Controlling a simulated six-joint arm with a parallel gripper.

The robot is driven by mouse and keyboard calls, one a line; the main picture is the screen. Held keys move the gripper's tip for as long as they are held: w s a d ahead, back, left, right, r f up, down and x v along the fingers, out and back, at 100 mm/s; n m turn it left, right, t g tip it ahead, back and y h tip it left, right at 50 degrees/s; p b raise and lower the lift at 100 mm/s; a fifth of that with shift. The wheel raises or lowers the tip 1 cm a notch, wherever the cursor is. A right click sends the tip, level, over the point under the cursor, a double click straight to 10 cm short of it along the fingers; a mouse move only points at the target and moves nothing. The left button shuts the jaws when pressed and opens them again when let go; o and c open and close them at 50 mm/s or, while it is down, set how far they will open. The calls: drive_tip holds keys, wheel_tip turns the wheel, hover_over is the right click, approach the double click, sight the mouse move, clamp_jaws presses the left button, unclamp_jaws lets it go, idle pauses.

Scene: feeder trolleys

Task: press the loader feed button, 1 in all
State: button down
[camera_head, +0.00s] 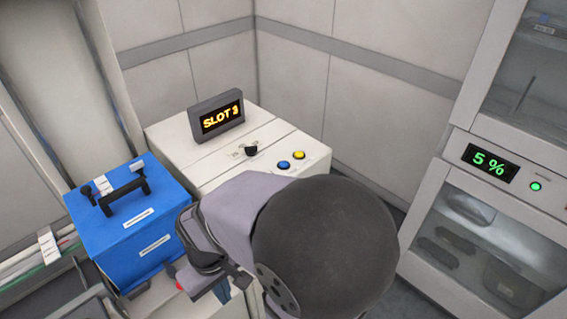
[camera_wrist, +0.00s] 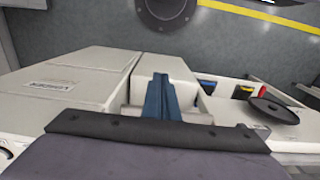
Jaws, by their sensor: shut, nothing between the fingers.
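The white loader cabinet (camera_head: 180,135) stands against the back walls in the head view. On its top are a blue button (camera_head: 283,165), a yellow button (camera_head: 299,155) and a black knob (camera_head: 251,150). I cannot tell from lettering which button is the feed button. My gripper (camera_head: 222,292) is low in front of the cabinet, left of and nearer than the buttons, apart from them. Its blue fingers (camera_wrist: 162,98) are shut and empty in the wrist view, above pale boxy surfaces. My arm hides the cabinet's front right part.
A display (camera_head: 221,117) reading SLOT, with an unclear digit, stands on the cabinet. A blue case (camera_head: 130,228) with a black handle is at left. A glass-fronted cabinet (camera_head: 450,180) showing 5 % is at right. A black disc (camera_wrist: 272,105) lies right of my fingers.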

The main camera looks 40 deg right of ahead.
drive_tip(key=s+d+m+g+y+p, duration=0.1)
drive_tip(key=s+d+m+p, duration=0.3)
drive_tip(key=d+m, duration=0.55)
drive_tip(key=w+d+r+m+t+p, duration=0.1)
drive_tip(key=w+d+m, duration=0.1)
drive_tip(key=d, duration=0.6)
drive_tip(key=w+d+r+m+t+p, duration=0.1)
drive_tip(key=w+d+m+t, duration=0.15)
drive_tip(key=d, duration=0.65)
drive_tip(key=w+d+r+n+t, duration=0.3)
drive_tip(key=w+d+r, duration=0.2)
drive_tip(key=w+r, duration=0.2)
drive_tip(key=w+d+r+n+t, duration=0.3)
drive_tip(key=w+d+r, duration=0.2)
drive_tip(key=w+r, duration=0.2)
drive_tip(key=shift+w+r+t, duration=0.2)
drive_tip(key=shift+w+t, duration=0.15)
drive_tip(key=shift+w, duration=1)
drive_tip(key=shift+f, duration=0.1)
